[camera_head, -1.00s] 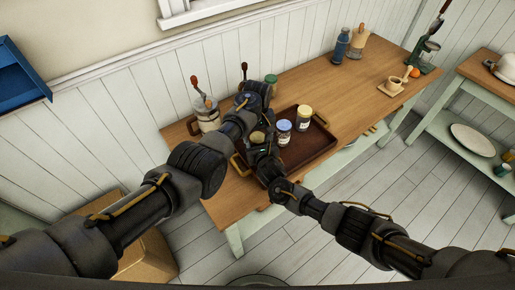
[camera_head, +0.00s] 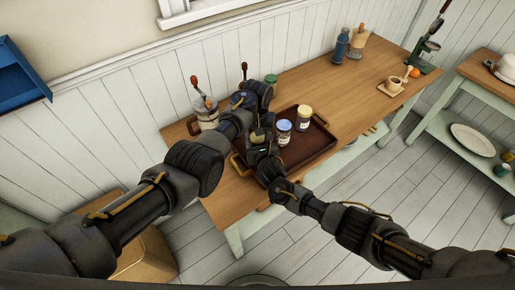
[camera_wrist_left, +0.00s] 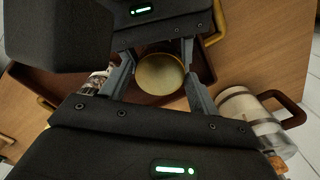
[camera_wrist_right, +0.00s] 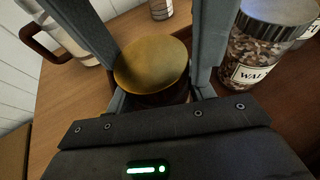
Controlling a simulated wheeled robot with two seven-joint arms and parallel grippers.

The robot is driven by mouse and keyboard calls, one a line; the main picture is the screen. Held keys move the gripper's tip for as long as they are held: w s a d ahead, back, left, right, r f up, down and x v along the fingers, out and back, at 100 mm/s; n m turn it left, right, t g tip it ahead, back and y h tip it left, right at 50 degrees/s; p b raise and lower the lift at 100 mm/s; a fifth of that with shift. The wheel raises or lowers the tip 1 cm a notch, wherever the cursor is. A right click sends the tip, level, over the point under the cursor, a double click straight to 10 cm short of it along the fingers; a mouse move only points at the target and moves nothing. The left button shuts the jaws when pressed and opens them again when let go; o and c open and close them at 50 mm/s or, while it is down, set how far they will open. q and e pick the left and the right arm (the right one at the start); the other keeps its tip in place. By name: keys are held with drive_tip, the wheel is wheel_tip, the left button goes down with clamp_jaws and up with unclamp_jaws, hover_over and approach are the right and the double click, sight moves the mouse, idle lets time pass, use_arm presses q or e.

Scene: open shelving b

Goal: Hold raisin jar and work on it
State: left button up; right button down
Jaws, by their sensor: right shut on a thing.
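The jar with a gold lid (camera_wrist_right: 152,65) is upright between the fingers of my right gripper (camera_wrist_right: 160,97), which is shut on its body. Its label is hidden, so I cannot read that it is raisins. The lid also shows in the left wrist view (camera_wrist_left: 160,74). My left gripper (camera_wrist_left: 158,62) is open, with one finger on each side of the lid and the lid between them. In the head view the two grippers meet over the tray's left part and mostly cover the jar.
A brown tray (camera_head: 320,150) lies on the wooden table (camera_head: 345,95). A blue-lidded jar (camera_head: 284,127) and another jar (camera_head: 304,114) stand in it, close right of my grippers. A walnut jar (camera_wrist_right: 252,55) is beside my right finger. A canister (camera_head: 207,113) stands behind left.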

use_arm(q)
drive_tip(key=o, duration=0.3)
drive_tip(key=shift+r, duration=2.3)
wheel_tip(320, 180, up, 4)
drive_tip(key=n, duration=0.4)
drive_tip(key=shift+f+n, duration=0.25)
drive_tip(key=shift+n, duration=0.15)
drive_tip(key=shift+c, duration=0.4)
drive_tip(key=shift+f, duration=4.05)
